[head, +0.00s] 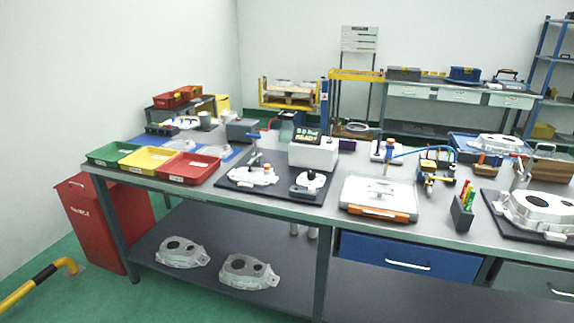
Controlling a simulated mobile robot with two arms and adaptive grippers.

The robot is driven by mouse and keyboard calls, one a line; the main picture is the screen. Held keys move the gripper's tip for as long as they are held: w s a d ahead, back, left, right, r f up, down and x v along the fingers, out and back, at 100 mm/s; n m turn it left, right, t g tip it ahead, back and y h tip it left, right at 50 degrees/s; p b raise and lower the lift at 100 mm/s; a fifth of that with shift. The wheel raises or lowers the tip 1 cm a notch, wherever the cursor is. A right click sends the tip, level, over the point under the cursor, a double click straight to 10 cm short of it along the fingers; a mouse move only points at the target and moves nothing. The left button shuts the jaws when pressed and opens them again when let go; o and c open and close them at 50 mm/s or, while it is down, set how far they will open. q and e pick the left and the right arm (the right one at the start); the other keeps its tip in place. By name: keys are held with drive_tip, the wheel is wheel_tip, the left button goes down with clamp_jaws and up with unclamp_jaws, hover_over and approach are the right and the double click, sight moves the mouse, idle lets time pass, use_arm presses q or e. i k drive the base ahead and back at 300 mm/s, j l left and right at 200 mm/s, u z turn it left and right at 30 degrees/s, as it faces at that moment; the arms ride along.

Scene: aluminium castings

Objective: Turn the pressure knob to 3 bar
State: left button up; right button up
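A white tester box (314,154) with a small dark display (307,138) stands near the middle of the bench. The display has green and yellow text; the lower line seems to read READY, but the figures are too small to be sure of. To its right is a small white unit with orange and dark parts (384,150), beside a blue hose (420,150). I cannot tell which part is the pressure knob, nor its setting. Neither of my grippers is in view.
A dark mat (232,184) before the tester carries castings in fixtures. Green (109,153), yellow (148,160) and red (189,168) trays stand left; a lidded clear case (379,194), a pen holder (461,213) and a large casting (541,212) stand right.

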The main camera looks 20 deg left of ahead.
sight(311, 175)
drive_tip(key=i+l, duration=0.25)
drive_tip(key=i, duration=0.3)
drive_tip(key=i+l+u, duration=0.1)
drive_tip(key=i+l, duration=0.15)
drive_tip(key=i, duration=0.25)
